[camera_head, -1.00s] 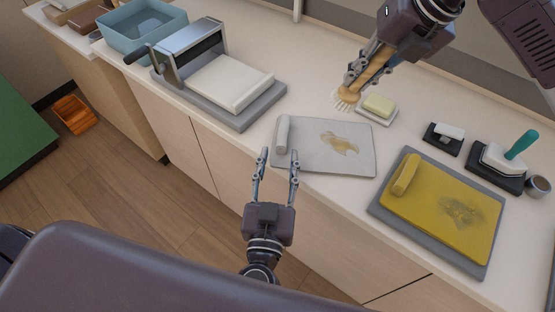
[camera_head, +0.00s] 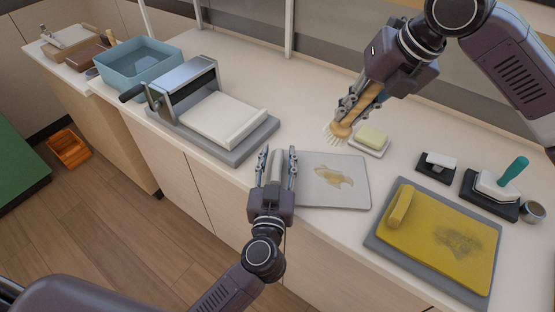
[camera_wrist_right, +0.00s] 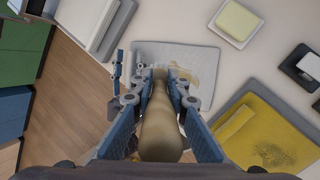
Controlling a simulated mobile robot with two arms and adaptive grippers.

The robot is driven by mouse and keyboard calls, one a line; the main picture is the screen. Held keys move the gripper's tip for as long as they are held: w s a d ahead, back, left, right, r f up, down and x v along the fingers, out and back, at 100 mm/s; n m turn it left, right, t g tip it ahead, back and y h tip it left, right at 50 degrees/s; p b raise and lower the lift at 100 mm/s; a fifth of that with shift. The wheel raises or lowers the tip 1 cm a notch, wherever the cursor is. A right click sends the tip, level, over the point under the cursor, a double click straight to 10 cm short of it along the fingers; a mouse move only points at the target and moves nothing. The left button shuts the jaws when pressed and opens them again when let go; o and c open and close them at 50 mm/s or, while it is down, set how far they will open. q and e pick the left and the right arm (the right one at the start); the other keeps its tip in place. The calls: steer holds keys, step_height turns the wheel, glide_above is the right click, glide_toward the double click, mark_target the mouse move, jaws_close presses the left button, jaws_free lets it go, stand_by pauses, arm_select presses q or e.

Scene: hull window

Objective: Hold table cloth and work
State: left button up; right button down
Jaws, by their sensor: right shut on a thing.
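A light grey cloth (camera_head: 312,192) with a tan stain lies flat on the counter, and it also shows in the right wrist view (camera_wrist_right: 205,55). A pale roll (camera_head: 277,166) lies along its left edge. My left gripper (camera_head: 277,158) is open at this edge, its fingers on either side of the roll. I cannot tell whether they touch it. My right gripper (camera_head: 357,106) is shut on the wooden handle of a brush (camera_head: 342,131), held bristles down behind the cloth. A yellow cloth (camera_head: 450,235) with a dark smudge and a rolled edge lies on a grey board at right.
A soap bar (camera_head: 371,137) on a dish sits beside the brush. A black holder (camera_head: 437,164), a teal-handled scrubber (camera_head: 498,184) and a small cup (camera_head: 531,212) stand at right. A roller press (camera_head: 187,95) and blue basin (camera_head: 138,66) stand at left.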

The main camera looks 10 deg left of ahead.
arm_select(q)
steer(key=c, duration=0.9)
steer(key=shift+o, duration=0.4)
jaws_close()
stand_by(0.5)
stand_by(2.0)
